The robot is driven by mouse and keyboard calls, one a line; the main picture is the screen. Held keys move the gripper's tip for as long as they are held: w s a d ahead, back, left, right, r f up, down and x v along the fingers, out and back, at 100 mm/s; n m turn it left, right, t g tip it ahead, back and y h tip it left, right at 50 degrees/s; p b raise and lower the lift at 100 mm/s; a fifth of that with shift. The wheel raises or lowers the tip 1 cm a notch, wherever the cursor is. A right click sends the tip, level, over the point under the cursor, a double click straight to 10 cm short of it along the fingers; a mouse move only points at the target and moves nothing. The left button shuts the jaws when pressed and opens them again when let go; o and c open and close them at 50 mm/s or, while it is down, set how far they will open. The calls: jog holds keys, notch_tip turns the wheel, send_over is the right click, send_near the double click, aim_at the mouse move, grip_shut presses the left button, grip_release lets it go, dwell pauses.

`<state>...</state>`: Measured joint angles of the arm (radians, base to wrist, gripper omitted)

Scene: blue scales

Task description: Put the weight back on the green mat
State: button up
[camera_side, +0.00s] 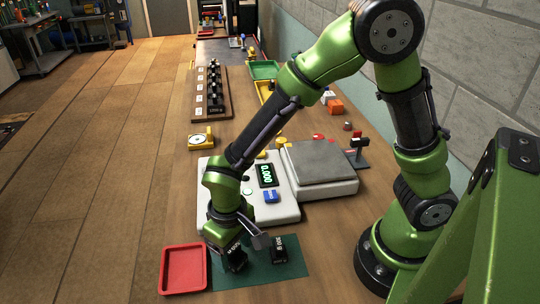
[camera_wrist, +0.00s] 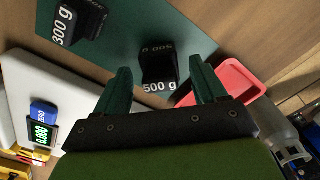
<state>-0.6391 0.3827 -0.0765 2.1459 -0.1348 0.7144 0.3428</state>
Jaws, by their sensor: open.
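The green mat (camera_side: 298,268) lies on the bench in front of the scale, and it also shows in the wrist view (camera_wrist: 120,52). A black 500 g weight (camera_side: 236,262) is on the mat; in the wrist view, it (camera_wrist: 157,64) appears between my fingertips. A black 300 g weight (camera_side: 279,249) is on the mat to its right, and in the wrist view it (camera_wrist: 80,20) is at upper left. My gripper (camera_wrist: 163,80) is open and at the 500 g weight; whether a finger touches it I cannot tell. In the side view, my gripper partly hides this weight.
The white scale (camera_side: 284,209) reads 0.000, and its grey plate (camera_side: 320,160) is empty. A red tray (camera_side: 183,270) is beside the mat's left edge. A yellow object with a dial (camera_side: 200,139) and a rack of small black weights (camera_side: 214,90) are farther back.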

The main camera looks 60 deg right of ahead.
notch_tip(320, 180, up, 10)
jog(key=shift+r, duration=0.2)
jog(key=s+d+r+m+t+y, duration=0.1)
jog(key=s+d+r+m+t, duration=0.1)
jog(key=d+r, duration=0.3)
jog(key=s+d+r+m+t+y, duration=0.1)
jog(key=d+r+t, duration=0.4)
jog(key=d, duration=0.5)
jog(key=shift+s+r+m, duration=0.5)
jog(key=shift+s+r, duration=0.25)
jog(key=shift+s, duration=0.35)
jog(key=shift+d, duration=0.1)
